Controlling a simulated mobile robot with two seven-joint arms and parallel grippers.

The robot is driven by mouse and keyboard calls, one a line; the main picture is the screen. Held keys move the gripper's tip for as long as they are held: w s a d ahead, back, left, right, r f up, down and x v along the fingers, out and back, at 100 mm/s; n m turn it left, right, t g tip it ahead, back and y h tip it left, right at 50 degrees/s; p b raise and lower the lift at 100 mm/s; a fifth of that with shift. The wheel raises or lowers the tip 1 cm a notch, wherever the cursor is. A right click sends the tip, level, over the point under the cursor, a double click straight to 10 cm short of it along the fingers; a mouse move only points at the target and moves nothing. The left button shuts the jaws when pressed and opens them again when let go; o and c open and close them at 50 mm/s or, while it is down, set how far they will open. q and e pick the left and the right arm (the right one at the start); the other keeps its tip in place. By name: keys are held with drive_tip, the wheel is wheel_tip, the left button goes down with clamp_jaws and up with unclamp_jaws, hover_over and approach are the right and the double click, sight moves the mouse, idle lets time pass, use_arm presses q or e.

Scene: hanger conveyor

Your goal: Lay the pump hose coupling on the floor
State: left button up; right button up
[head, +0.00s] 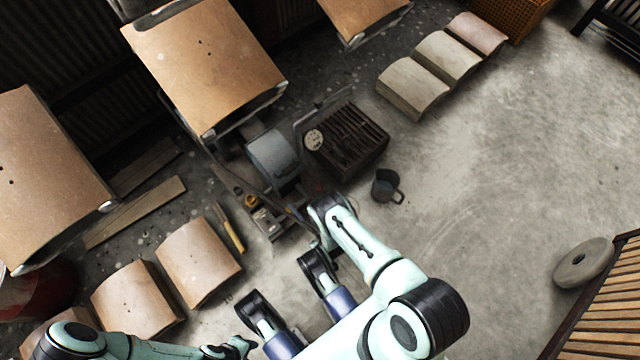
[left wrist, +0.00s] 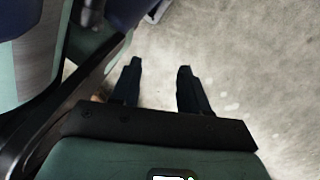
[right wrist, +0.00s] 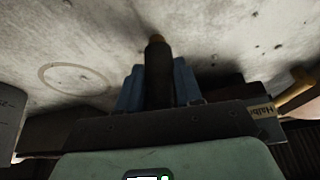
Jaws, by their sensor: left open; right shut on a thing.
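In the right wrist view, a dark cylindrical piece with a brass-coloured tip, apparently the pump hose coupling (right wrist: 157,62), stands between the bluish fingers of my right gripper (right wrist: 158,80). The gripper is shut on it, and the speckled grey floor (right wrist: 215,35) is beyond the tip. I cannot tell whether they touch. In the head view my right arm reaches to beside the grey machine (head: 273,158), and the coupling cannot be made out. My left gripper (left wrist: 160,78) is open and empty over bare floor in the left wrist view.
A dark slatted crate (head: 347,142) and a grey mug (head: 386,187) stand near my right arm. Curved tan panels (head: 198,262) lie at the left, paler ones (head: 413,88) at the upper right. A round stone (head: 583,263) lies far right. The floor (head: 490,170) at centre right is clear.

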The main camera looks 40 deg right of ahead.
drive_tip(key=shift+f, duration=0.1)
drive_tip(key=o, duration=1)
use_arm(q)
drive_tip(key=w+d+r+t+p, duration=0.1)
drive_tip(key=w+r+t+p, duration=0.3)
drive_tip(key=w+r, duration=0.3)
drive_tip(key=w+p, duration=0.1)
drive_tip(key=w, duration=0.3)
drive_tip(key=shift+d+r+m+p, duration=0.2)
drive_tip(key=shift+m+p, duration=0.1)
drive_tip(key=shift+m, duration=0.1)
use_arm(e)
drive_tip(key=v, duration=1.2)
